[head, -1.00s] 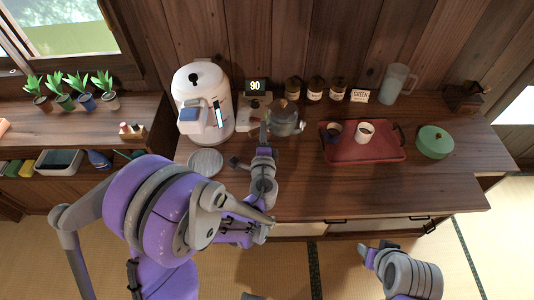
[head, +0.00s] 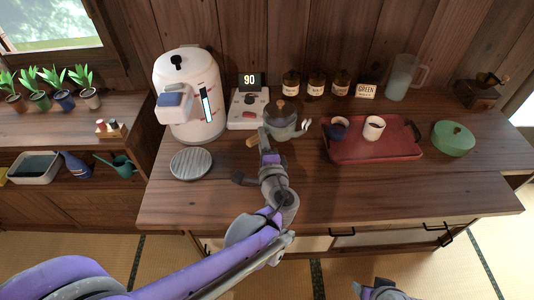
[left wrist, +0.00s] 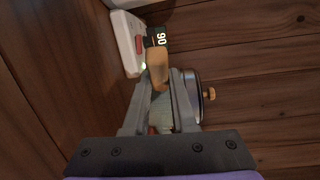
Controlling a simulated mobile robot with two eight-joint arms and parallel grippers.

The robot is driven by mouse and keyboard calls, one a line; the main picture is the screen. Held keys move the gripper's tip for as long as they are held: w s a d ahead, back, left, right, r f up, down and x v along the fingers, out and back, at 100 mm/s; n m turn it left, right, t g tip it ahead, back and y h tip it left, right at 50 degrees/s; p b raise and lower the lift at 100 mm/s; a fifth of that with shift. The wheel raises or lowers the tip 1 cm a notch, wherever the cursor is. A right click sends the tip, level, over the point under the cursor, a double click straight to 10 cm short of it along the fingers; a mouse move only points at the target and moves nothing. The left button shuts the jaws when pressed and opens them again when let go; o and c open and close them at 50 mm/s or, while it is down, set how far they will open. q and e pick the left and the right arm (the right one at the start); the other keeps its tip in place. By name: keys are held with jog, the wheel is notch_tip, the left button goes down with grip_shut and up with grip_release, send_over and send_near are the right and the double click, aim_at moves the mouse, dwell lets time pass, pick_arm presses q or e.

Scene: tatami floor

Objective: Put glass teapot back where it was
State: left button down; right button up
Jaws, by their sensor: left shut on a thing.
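The glass teapot (head: 284,124) has a dark lid with a wooden knob and a wooden side handle (head: 253,139). It is over the wooden counter, just right of the scale. I cannot tell whether its base touches the counter. My left gripper (head: 264,142) is shut on the handle from the front. In the left wrist view the handle (left wrist: 157,68) sits between the fingers (left wrist: 160,98), with the teapot (left wrist: 194,96) partly hidden behind them. My right gripper (head: 368,290) shows only in part at the bottom edge; its jaws are unclear.
A white scale reading 90 (head: 247,110) and a white water boiler (head: 190,100) stand left of the teapot. A round grey slatted mat (head: 191,163) lies bare at the front left. A red tray (head: 375,151) with two cups is to the right. Jars (head: 316,86) line the back.

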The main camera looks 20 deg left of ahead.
pick_arm(q)
jog(key=shift+f+b, duration=0.8)
jog(key=shift+f, duration=2.2)
jog(key=c, duration=1.2)
grip_release()
jog(key=shift+f, duration=0.2)
jog(key=o, duration=0.5)
jog(key=shift+r, duration=0.1)
jog(key=shift+r, duration=0.2)
jog(key=p+v, duration=0.1)
jog(key=v, duration=1.1)
jog(key=shift+s+f, duration=0.1)
